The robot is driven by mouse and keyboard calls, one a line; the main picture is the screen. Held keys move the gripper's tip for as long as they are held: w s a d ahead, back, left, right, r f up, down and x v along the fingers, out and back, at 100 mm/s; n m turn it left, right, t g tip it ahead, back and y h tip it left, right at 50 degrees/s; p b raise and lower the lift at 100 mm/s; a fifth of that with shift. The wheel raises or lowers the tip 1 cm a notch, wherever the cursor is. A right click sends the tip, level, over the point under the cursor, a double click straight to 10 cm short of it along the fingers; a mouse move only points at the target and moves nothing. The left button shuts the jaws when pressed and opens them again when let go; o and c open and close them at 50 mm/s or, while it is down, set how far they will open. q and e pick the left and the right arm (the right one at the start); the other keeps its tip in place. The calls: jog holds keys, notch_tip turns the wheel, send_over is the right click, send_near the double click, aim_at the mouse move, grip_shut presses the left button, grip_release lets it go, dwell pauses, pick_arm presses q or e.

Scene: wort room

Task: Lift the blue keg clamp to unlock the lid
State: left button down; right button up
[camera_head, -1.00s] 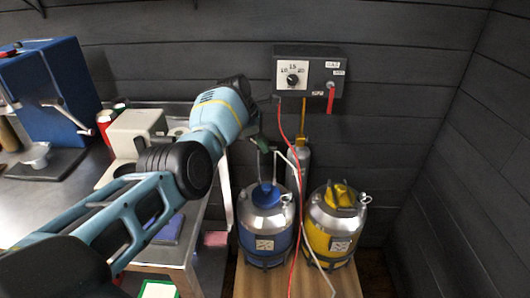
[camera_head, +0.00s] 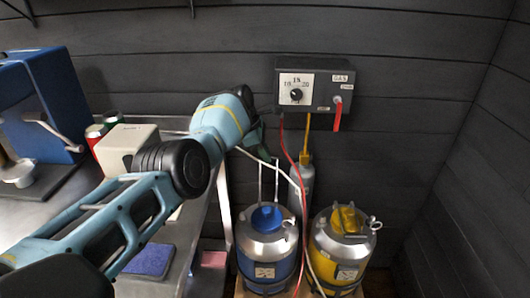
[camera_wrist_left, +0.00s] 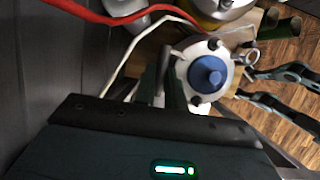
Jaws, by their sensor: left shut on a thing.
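The blue keg (camera_head: 266,244) stands on the floor platform with a blue cap (camera_head: 267,217) on its metal lid. Its thin metal clamp (camera_head: 276,183) stands upright above the lid. My left gripper (camera_head: 263,150) is at the top of this clamp, above and behind the cap, and is shut on it. The fingertips are small and partly hidden in the head view. In the left wrist view, the fingers (camera_wrist_left: 168,82) are beside the keg's lid (camera_wrist_left: 228,72), and the blue cap (camera_wrist_left: 207,74) shows fully.
A yellow keg (camera_head: 339,243) stands right beside the blue one. A red hose (camera_head: 286,145) and a white hose pass close by. A grey cylinder (camera_head: 302,180) stands behind, below a wall control box (camera_head: 315,84). A metal bench (camera_head: 165,232) is on the left.

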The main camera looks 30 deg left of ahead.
pick_arm(q)
jog(key=shift+s+f, duration=0.2)
jog(key=shift+f, duration=0.4)
pick_arm(e)
jog(key=shift+s, duration=0.1)
pick_arm(q)
jog(key=c, duration=1.7)
grip_release()
jog(key=shift+o, duration=1.2)
jog(key=shift+w+a, duration=0.1)
jog(key=shift+w, duration=0.2)
jog(key=shift+r, duration=0.15)
jog(key=shift+s, duration=0.1)
